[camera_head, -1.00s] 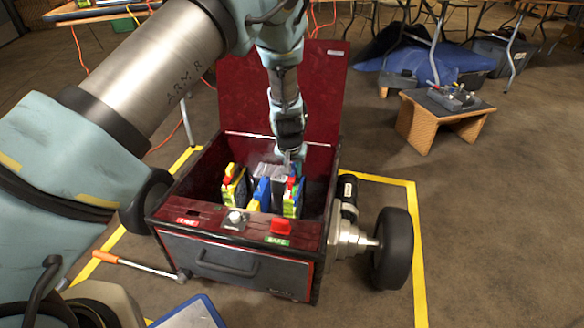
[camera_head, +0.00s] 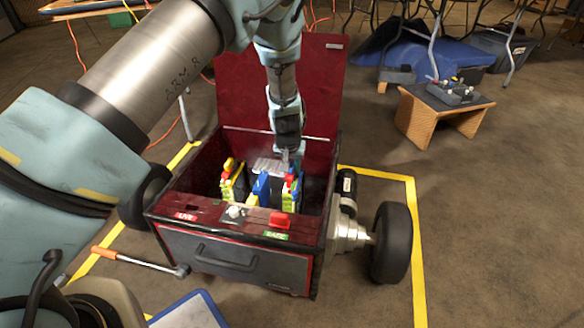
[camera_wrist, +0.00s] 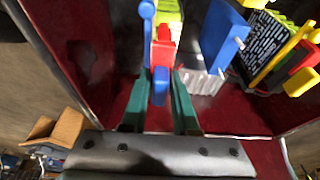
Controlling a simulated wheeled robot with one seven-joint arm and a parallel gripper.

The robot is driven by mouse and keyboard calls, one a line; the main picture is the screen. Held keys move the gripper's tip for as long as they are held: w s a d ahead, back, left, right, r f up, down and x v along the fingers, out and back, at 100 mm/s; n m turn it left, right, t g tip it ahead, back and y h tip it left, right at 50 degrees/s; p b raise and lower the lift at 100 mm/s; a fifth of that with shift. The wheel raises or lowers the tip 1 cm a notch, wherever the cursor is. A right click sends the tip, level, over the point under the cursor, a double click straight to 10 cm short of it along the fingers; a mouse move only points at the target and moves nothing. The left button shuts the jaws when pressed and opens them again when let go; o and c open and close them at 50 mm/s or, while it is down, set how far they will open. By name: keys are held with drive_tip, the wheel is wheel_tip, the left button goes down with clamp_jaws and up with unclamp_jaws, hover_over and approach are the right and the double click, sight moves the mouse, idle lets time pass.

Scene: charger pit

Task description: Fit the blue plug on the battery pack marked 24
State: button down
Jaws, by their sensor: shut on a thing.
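My gripper (camera_wrist: 160,92) is inside the open red box, its green fingers close on either side of a small blue piece, apparently the blue plug (camera_wrist: 160,80). A red connector (camera_wrist: 163,50) is just beyond it; whether they touch is unclear. In the head view my gripper (camera_head: 291,160) is low over the right-hand battery pack (camera_head: 290,192), which is yellow and blue with a red top. A blue block (camera_head: 260,187) stands in the middle and a yellow-and-black pack (camera_head: 233,182) at left. No number 24 is readable, so I cannot tell which pack bears it.
The box (camera_head: 240,262) has its lid (camera_head: 285,85) raised behind my gripper. Its front ledge holds a red switch (camera_head: 280,220) and a silver knob (camera_head: 236,211). A clear ribbed piece (camera_head: 268,165) lies beside my gripper. The walls are close around; a wheel (camera_head: 391,245) stands at right.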

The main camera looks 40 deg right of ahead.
sight(292, 175)
drive_tip(key=shift+f+b, duration=0.75)
drive_tip(key=shift+f, duration=0.85)
drive_tip(key=c, duration=0.6)
unclamp_jaws()
drive_tip(key=shift+r, duration=0.15)
drive_tip(key=p+v, duration=0.3)
drive_tip(key=v, duration=0.7)
drive_tip(key=shift+s+a+r, duration=0.15)
drive_tip(key=shift+r, duration=0.15)
